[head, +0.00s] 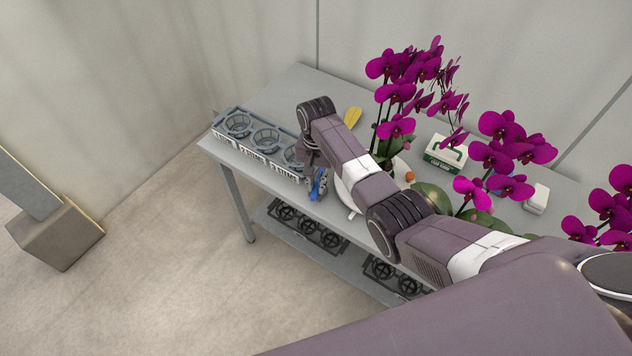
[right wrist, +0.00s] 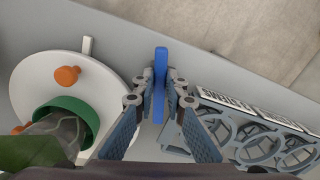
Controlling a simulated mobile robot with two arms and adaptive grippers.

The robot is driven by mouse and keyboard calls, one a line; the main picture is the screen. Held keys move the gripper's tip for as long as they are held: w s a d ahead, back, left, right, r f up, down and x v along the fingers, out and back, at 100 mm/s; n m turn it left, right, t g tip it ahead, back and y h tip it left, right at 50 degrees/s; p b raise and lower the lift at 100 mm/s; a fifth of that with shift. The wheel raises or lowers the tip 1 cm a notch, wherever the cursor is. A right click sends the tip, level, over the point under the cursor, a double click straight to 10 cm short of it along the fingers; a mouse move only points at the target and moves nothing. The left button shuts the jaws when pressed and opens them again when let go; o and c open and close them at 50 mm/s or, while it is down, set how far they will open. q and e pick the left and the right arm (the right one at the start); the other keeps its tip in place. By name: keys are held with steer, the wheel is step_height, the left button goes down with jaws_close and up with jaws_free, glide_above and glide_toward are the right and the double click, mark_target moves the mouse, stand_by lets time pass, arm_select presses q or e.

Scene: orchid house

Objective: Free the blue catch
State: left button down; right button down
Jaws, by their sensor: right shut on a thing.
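The blue catch (right wrist: 161,65) is a narrow upright bar in the right wrist view, between my right gripper's fingers (right wrist: 160,97). The fingers close on it from both sides. In the head view a little of the blue catch (head: 313,188) shows at the table's front edge, by my right gripper (head: 318,184). The wrist hides much of it. A grey-blue pot rack (right wrist: 215,98) lies just right of the fingers in the wrist view. A white round disc (right wrist: 35,80) lies to the left. My left gripper is in neither view.
The grey table (head: 262,105) carries purple orchids (head: 400,92), a yellow object (head: 353,117), a green-and-white box (head: 445,154) and a white block (head: 537,198). Dark trays (head: 307,227) sit on the lower shelf. A post with a square base (head: 58,235) stands left. The floor between is clear.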

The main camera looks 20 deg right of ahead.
mark_target(317, 187)
steer(key=shift+d+r+n+p, duration=0.15)
steer(key=shift+n+p, duration=0.3)
steer(key=shift+n, duration=0.25)
steer(key=c, duration=2)
jaws_free()
steer(key=shift+o, duration=0.2)
step_height(317, 187, up, 12)
